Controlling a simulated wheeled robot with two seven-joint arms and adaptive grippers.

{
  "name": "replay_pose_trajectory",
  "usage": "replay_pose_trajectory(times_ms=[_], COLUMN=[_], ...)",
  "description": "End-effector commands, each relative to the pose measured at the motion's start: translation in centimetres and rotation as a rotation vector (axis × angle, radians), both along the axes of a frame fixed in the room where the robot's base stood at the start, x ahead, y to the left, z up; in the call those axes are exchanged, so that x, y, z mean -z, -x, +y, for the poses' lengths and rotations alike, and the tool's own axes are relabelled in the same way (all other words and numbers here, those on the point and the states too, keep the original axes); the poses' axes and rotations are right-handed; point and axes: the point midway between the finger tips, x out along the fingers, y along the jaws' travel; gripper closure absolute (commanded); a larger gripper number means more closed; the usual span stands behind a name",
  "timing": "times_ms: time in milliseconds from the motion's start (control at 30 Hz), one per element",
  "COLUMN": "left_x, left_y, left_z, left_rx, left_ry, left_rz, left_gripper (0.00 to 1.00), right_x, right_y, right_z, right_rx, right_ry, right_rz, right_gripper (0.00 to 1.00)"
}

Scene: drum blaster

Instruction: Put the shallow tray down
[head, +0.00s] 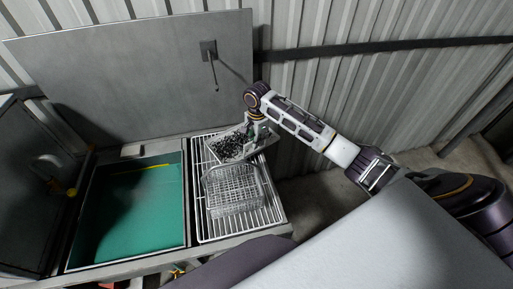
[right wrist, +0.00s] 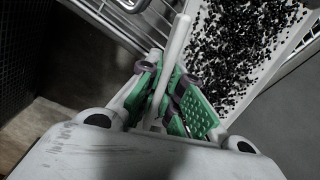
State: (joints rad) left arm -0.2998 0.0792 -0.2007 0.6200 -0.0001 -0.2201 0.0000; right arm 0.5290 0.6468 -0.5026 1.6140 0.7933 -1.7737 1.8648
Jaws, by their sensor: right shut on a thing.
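The shallow tray (head: 251,148) is pale and holds many small dark pieces. In the head view it is over the far part of the white wire rack (head: 267,218), behind the wire basket. I cannot tell if it touches the rack. My right gripper (head: 259,131) is at the tray's right end. In the right wrist view the green-padded fingers (right wrist: 165,88) are closed on a slim pale bar, with the tray (right wrist: 268,73) at upper right. The fingers hide part of the bar. My left gripper is not in view.
A wire basket (head: 235,192) stands on the rack. To the left is an open cabinet with a green floor (head: 120,225), its large grey lid (head: 140,80) raised behind. A corrugated wall (head: 340,30) rises behind my right arm.

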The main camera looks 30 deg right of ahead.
Motion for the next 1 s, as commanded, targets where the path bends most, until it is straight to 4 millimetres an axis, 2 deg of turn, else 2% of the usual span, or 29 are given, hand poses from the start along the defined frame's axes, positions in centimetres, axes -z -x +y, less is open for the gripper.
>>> replay_pose_trajectory(times_ms=[133, 500, 967, 1000], left_x=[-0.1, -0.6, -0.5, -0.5], left_y=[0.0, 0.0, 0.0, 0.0], left_z=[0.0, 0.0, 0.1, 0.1], left_rx=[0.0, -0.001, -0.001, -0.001], left_ry=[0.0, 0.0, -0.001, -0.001], left_rz=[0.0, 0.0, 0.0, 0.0], left_gripper=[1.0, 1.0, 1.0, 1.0], right_x=[0.4, 3.4, 3.8, 4.0], right_y=[-0.1, -0.1, -0.1, 0.0], right_z=[0.0, 0.0, 0.0, 0.0], right_rx=[0.001, 0.0, 0.0, 0.0], right_ry=[0.0, -0.001, -0.002, 0.0], right_rz=[-0.003, -0.005, -0.005, 0.0], right_gripper=[1.0, 1.0, 1.0, 0.89])
